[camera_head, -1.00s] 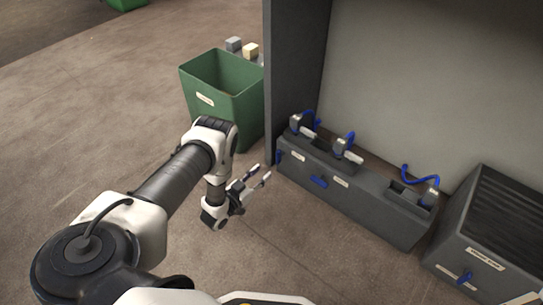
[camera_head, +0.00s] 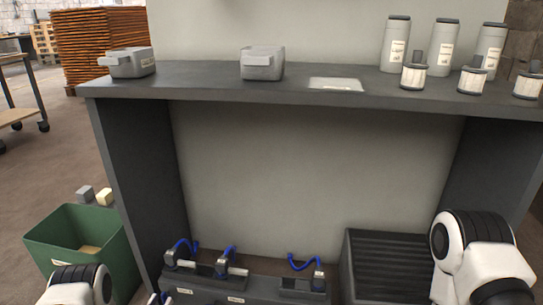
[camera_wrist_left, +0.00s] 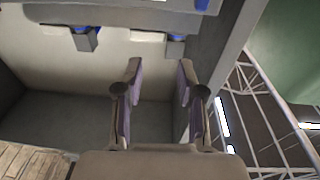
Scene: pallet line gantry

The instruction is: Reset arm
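My left gripper (camera_wrist_left: 158,70) shows in the left wrist view with its two fingers apart and nothing between them. A white and black link of my right arm shows at the lower right, and the right gripper is out of view.
A dark workbench (camera_head: 300,97) spans the view, with grey containers, bottles and spools on top. Beneath it stand a long grey box (camera_head: 205,289) with blue hoses and a ribbed dark crate (camera_head: 392,262). A green bin (camera_head: 118,240) stands at the left.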

